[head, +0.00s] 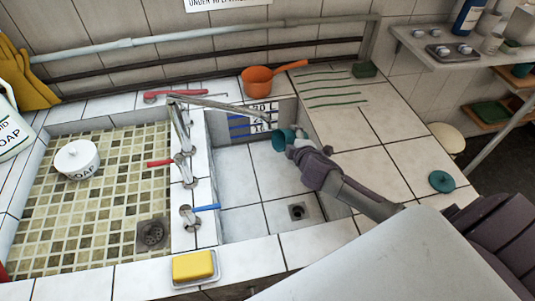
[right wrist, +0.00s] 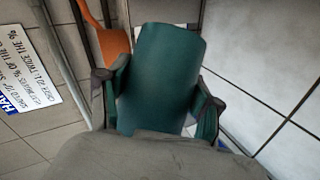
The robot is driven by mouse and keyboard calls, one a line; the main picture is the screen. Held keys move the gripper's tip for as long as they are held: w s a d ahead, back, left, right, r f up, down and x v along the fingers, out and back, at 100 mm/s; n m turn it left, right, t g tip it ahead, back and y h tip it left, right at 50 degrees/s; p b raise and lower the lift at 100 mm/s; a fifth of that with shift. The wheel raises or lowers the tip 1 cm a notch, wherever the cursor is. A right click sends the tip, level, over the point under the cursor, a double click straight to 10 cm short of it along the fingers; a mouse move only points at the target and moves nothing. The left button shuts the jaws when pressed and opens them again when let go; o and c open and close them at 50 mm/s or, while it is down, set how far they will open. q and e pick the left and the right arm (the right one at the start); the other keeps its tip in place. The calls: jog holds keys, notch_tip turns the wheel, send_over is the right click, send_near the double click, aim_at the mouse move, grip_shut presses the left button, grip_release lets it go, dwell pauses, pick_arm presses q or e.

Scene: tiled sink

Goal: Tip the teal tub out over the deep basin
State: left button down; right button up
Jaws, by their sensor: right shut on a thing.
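The teal tub (head: 283,140) is in my right gripper (head: 297,143), over the back right part of the deep basin (head: 238,187) in the head view. The gripper is shut on it. In the right wrist view the tub (right wrist: 165,75) fills the middle, with a finger at each side. It looks tilted in the head view, but I cannot see into it or tell its contents. My left gripper is not in view.
A metal spout (head: 215,104) reaches over the deep basin close to the tub. An orange pan (head: 257,80) stands on the back ledge. A shallow mosaic basin with a white soap pot (head: 77,159) lies left. A yellow sponge (head: 193,265) sits in front. A round teal lid (head: 441,181) lies right.

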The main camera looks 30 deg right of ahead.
aim_at(303, 132)
jog(key=shift+f+m+y+p, duration=0.65)
jog(key=shift+f+m+y, duration=0.15)
jog(key=shift+m+y, duration=0.2)
jog(key=shift+d+r+m+y+p, duration=0.15)
jog(key=shift+r+m+y+p, duration=0.15)
jog(key=shift+m+y+p, duration=0.55)
jog(key=shift+w+d+r+m+y+p, duration=0.1)
jog(key=shift+d+r+m+y+p, duration=0.15)
jog(key=shift+d+p, duration=0.3)
jog(key=shift+d+r+m+y+p, duration=0.25)
jog(key=shift+r+p, duration=0.2)
jog(key=shift+r, duration=0.1)
jog(key=shift+d+r+m+y+p, duration=0.25)
jog(key=shift+r+p, duration=0.15)
jog(key=shift+r, duration=0.15)
jog(key=shift+d+f+y+b, duration=0.15)
jog(key=shift+y+b, duration=0.15)
jog(key=shift+b, duration=0.2)
jog(key=m+b, duration=0.1)
jog(key=d+m+y+b, duration=0.1)
jog(key=shift+w+r+y+b, duration=0.1)
jog(key=shift+r+y+b, duration=0.2)
jog(key=shift+r+b, duration=0.05)
jog(key=shift+d+r+m+b, duration=0.2)
jog(key=shift+r+m+b, duration=0.05)
jog(key=shift+m+b, duration=0.05)
jog(key=shift+a, duration=0.1)
